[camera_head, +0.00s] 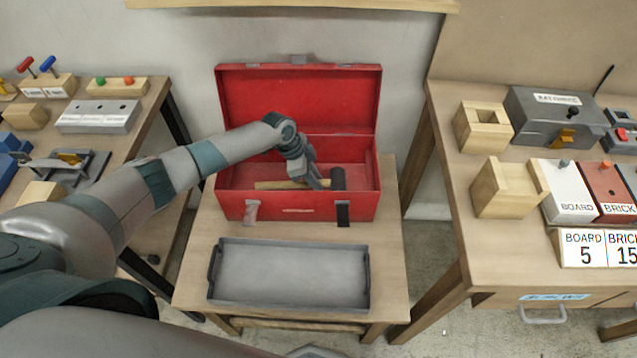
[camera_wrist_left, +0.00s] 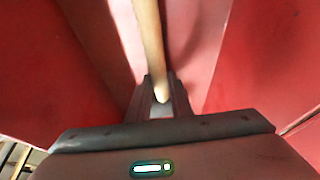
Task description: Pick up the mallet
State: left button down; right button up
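The mallet, with a pale wooden handle (camera_head: 272,185) and a dark head (camera_head: 338,179), lies inside the open red toolbox (camera_head: 297,206). My left gripper (camera_head: 316,183) reaches down into the box at the handle, close to the head. In the left wrist view the handle (camera_wrist_left: 150,42) runs down between the two fingers (camera_wrist_left: 160,88), one on each side. The fingers are close to the handle, but I cannot tell whether they press on it. The head is not clear in that view. My right gripper is not in view.
A grey tray (camera_head: 288,272) lies on the small table (camera_head: 390,250) in front of the toolbox. The toolbox lid (camera_head: 297,95) stands open at the back. Side tables hold wooden blocks (camera_head: 505,188), a grey box (camera_head: 555,125) and several tools at left.

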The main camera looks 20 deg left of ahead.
pick_arm(q)
jog(key=shift+r, duration=0.15)
